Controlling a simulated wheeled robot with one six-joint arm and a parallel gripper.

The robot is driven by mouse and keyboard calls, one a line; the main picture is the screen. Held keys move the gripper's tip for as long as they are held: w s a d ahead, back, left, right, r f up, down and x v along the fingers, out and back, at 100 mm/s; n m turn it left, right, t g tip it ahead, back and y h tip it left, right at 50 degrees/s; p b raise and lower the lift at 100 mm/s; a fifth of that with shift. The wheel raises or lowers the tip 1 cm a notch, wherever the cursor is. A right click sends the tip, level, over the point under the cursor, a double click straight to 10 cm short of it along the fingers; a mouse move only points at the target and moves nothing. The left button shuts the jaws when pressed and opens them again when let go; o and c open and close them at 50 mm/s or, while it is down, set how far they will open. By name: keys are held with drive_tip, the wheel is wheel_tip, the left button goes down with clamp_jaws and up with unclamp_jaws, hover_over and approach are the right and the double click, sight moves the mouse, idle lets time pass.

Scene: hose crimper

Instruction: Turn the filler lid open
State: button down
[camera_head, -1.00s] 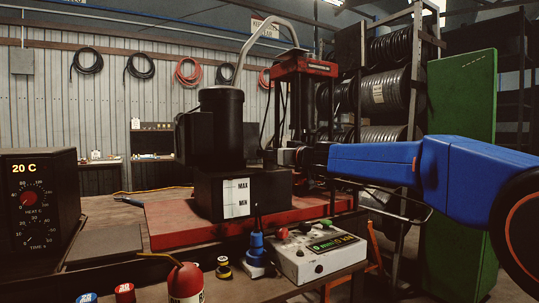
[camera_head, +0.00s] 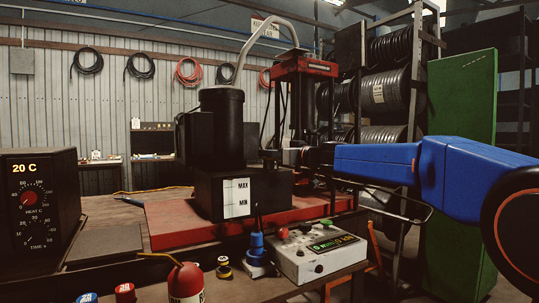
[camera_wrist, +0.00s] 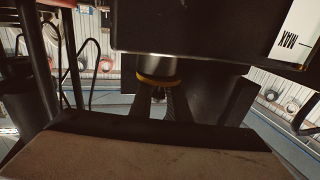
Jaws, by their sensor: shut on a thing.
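The black hydraulic unit's tank block (camera_head: 207,192) stands on a red base, with a white MAX/MIN level label (camera_head: 236,197) on its front. The filler lid (camera_head: 268,157) is a small dark piece on top of the block, right of the black motor cylinder. In the wrist view, a round lid with a yellow ring (camera_wrist: 157,79) lies at the tips of my fingers. My gripper (camera_head: 284,157) reaches in from the right, level with the lid, and is shut on it; the fingers also show in the wrist view (camera_wrist: 158,97). The exact contact is dark.
The red press frame (camera_head: 303,66) stands behind my gripper. A control box (camera_head: 316,255) with a red button and a blue-topped item (camera_head: 257,250) stand in front. A heater box (camera_head: 38,200) is at left, a red oil can (camera_head: 186,282) at front. A green panel (camera_head: 461,170) rises at right.

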drive_tip(key=n+g+y, duration=0.1)
drive_tip(key=g, duration=0.1)
drive_tip(key=s+n+g+y, duration=0.1)
drive_tip(key=n+g, duration=0.1)
drive_tip(key=shift+d+g+y, duration=0.2)
drive_tip(key=shift+g+y, duration=0.1)
drive_tip(key=shift+y, duration=0.1)
drive_tip(key=n+g, duration=0.1)
drive_tip(key=n+g+y, duration=0.1)
drive_tip(key=g, duration=0.1)
drive_tip(key=s+n+g, duration=0.1)
drive_tip(key=n+g, duration=0.1)
drive_tip(key=shift+d, duration=0.25)
drive_tip(key=n+g, duration=0.1)
drive_tip(key=g, duration=0.1)
drive_tip(key=n+g, duration=0.1)
drive_tip(key=g, duration=0.1)
drive_tip(key=s+d+n+g, duration=0.1)
drive_tip(key=n+g, duration=0.1)
drive_tip(key=g, duration=0.1)
drive_tip(key=shift+s, duration=0.1)
drive_tip(key=shift+s+d+r+n+g+h, duration=0.1)
drive_tip(key=shift+s+d+n+g+h, duration=0.1)
drive_tip(key=shift+n+g+h, duration=0.45)
drive_tip(key=shift+s+d+n+g+h, duration=0.2)
drive_tip(key=shift+n+g, duration=0.55)
drive_tip(key=shift+g, duration=0.5)
drive_tip(key=shift+w, duration=0.1)
